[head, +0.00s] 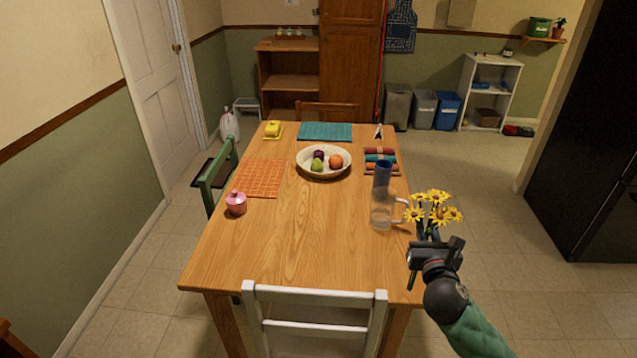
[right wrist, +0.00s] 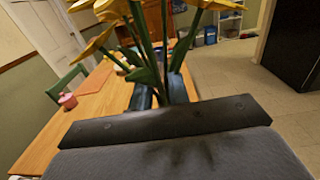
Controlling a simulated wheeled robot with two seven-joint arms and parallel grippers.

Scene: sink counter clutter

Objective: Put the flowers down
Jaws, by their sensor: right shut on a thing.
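Yellow flowers (head: 434,207) with dark centres and green stems stand upright in my right gripper (head: 428,240). The gripper is shut on them, beside the right edge of the wooden table (head: 300,250). In the right wrist view the yellow petals (right wrist: 165,17) and green stems (right wrist: 148,45) rise above the gripper. Blue pieces show around the stem bases; I cannot tell if they are a vase or the fingers. A clear glass pitcher (head: 381,212) stands on the table just left of the flowers. My left gripper is not in view.
A blue cup (head: 382,174) is behind the pitcher. A fruit bowl (head: 310,172), orange placemat (head: 258,178), teal placemat (head: 325,132) and pink sugar pot (head: 236,204) are on the table. The table's front middle is clear. A white chair (head: 315,296) stands at the near edge.

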